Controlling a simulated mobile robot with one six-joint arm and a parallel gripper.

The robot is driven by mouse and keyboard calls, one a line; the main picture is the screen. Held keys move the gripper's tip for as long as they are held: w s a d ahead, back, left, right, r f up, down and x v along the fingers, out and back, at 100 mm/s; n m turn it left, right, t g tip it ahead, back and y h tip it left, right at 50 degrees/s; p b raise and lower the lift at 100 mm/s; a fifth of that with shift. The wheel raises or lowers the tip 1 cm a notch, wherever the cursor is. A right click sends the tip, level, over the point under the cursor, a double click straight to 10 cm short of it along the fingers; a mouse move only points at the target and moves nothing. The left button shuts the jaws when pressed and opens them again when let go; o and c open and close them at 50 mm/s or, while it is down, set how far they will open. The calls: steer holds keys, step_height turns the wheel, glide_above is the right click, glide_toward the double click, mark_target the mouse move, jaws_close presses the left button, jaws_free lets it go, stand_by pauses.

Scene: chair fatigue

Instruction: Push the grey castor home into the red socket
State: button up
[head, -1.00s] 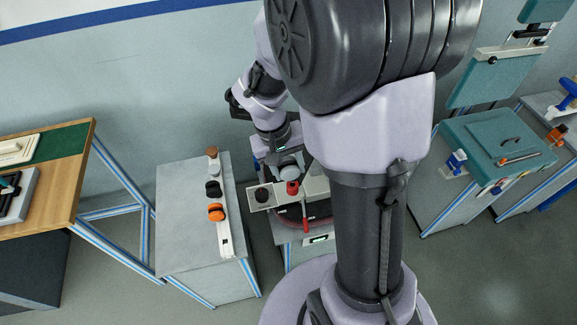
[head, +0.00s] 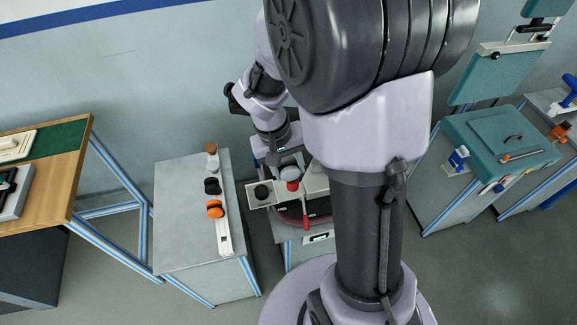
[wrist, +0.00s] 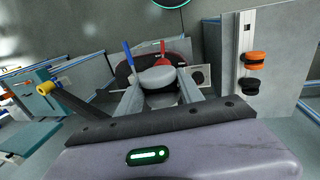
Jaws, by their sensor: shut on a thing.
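The grey castor (head: 291,173) is in my gripper (head: 289,167). It also shows in the wrist view as a pale grey disc (wrist: 157,77), between the two fingers of the gripper (wrist: 157,90). The red socket (head: 293,186) is on the pale plate (head: 250,202), directly beside and partly under the castor in the head view. Whether the castor touches the socket or is seated in it cannot be told. In the wrist view the castor hides what lies beneath it.
A black socket (head: 262,192) stands on the plate's left part. A red handle (head: 306,216) is near the plate's front; a blue handle (wrist: 128,53) shows in the wrist view. The grey bench at left (head: 185,235) holds an orange castor (head: 215,209) and a black castor (head: 212,186).

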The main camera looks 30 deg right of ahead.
steer(key=shift+f+b, duration=0.55)
steer(key=shift+f, duration=0.15)
steer(key=o, duration=1.3)
steer(key=shift+r, duration=0.1)
steer(key=shift+o, duration=0.2)
steer(key=p+v, duration=0.5)
steer(key=v, duration=1.2)
steer(key=shift+r+p, duration=0.2)
steer(key=shift+p, duration=0.15)
steer(key=s+a+f+t+y+b, duration=0.2)
steer(key=s+a+f+t+b, duration=0.1)
steer(key=s+a+f+b, duration=0.1)
steer(key=s+a+f+m+t+y+b, duration=0.1)
steer(key=s+a+f+t+y+b, duration=0.1)
steer(key=s+a+b, duration=0.4)
steer(key=shift+s+f+t+b, duration=0.7)
steer(key=shift+s+f+b, duration=0.55)
steer(key=shift+b, duration=1)
